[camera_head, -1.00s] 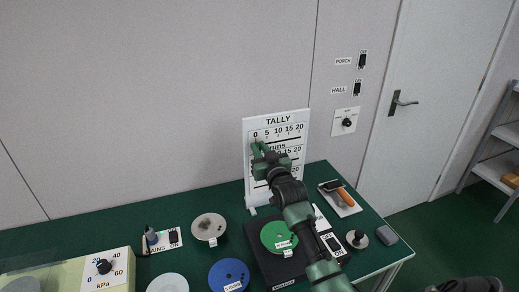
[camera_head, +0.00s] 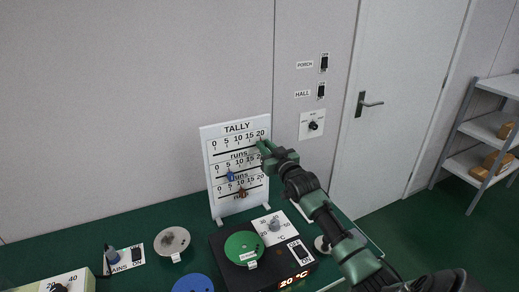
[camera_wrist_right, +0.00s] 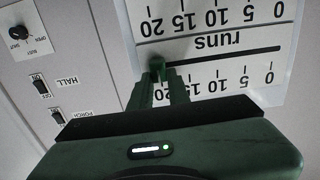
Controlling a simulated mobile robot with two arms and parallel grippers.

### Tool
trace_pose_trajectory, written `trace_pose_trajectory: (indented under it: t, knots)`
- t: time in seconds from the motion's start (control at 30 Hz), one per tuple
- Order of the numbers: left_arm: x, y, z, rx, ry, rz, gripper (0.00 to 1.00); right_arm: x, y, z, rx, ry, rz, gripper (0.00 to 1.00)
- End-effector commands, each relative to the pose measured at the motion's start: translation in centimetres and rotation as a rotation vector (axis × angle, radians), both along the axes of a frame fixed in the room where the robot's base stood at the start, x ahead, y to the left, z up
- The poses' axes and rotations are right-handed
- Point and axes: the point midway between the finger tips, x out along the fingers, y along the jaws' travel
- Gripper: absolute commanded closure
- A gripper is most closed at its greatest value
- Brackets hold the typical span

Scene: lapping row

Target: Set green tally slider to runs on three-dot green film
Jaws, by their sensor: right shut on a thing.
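The white TALLY board (camera_head: 211,132) stands at the back of the green bench, with three scales marked 0 to 20. My right gripper (camera_head: 264,148) is at the right end of the top track, near 20. In the right wrist view, upside down, its fingers (camera_wrist_right: 163,78) are shut on the green slider (camera_wrist_right: 157,64), by the 20 mark. The gripper hides that slider in the head view. A green disc (camera_head: 240,243), likely the green film, lies on a dark heater block (camera_head: 222,266); I cannot make out its dots. My left gripper is not in view.
A grey disc (camera_head: 172,240) and a blue disc (camera_head: 193,284) lie left of the heater. Wall switches (camera_head: 321,90) are right of the board.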

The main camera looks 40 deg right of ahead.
Motion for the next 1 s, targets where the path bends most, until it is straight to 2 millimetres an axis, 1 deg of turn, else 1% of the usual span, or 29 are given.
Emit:
trace_pose_trajectory:
  t: [0.1, 0.4, 0.43, 0.47, 0.5, 0.83, 0.93, 1.0]
  knots:
    - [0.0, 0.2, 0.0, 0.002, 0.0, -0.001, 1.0, -0.1, -0.4, 0.0, -0.001, 0.001, -0.002, 1.0]
    - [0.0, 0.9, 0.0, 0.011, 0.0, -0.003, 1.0, -0.1, -0.5, 0.0, -0.002, 0.0, -0.004, 1.0]
    - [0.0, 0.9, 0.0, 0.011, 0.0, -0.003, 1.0, -0.1, -0.5, 0.1, -0.002, 0.0, -0.004, 0.8]
    - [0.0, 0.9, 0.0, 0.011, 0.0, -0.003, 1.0, -0.1, -0.5, 0.1, -0.002, 0.0, -0.004, 0.72]
    - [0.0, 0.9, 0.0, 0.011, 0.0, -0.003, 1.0, -0.1, -0.5, 0.1, -0.002, 0.0, -0.004, 0.6]
    - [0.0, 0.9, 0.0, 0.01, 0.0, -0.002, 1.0, -0.1, -0.3, 0.0, -0.001, 0.001, -0.001, 0.6]
    - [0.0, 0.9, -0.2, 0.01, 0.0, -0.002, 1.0, -0.7, -0.2, -0.2, -0.001, 0.002, -0.001, 0.6]
    - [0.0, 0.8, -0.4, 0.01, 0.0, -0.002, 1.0, -1.5, 0.0, -0.3, 0.0, 0.003, -0.001, 0.6]
